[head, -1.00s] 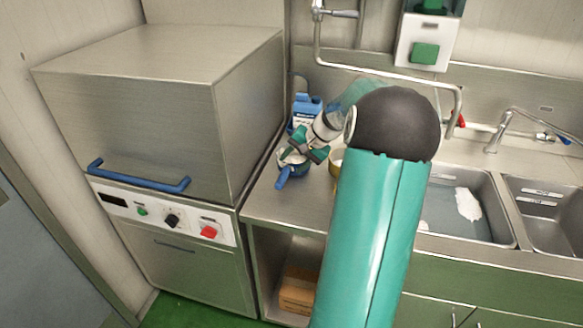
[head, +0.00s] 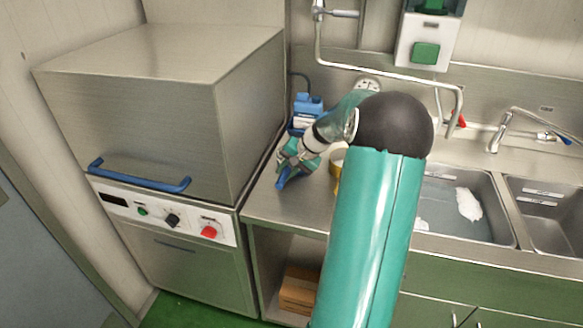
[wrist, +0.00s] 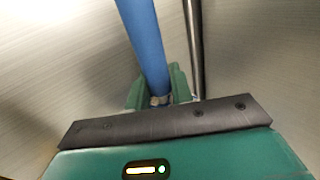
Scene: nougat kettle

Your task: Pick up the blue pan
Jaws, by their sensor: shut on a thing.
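The blue pan shows in the head view mainly as its blue handle (head: 283,179), which sticks out toward the front left over the steel counter. The pan's body is hidden behind my gripper (head: 297,161). In the wrist view the blue handle (wrist: 146,45) runs up from between the green fingers of my gripper (wrist: 158,92). My gripper is shut on the pan by its handle. I cannot tell whether the pan rests on the counter or is lifted.
A blue bottle (head: 305,105) stands behind my gripper. A yellowish vessel (head: 337,163) stands to the right, partly hidden by my arm. A steel machine (head: 165,100) with a blue bar handle rises close on the left. Sinks (head: 465,205) lie to the right.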

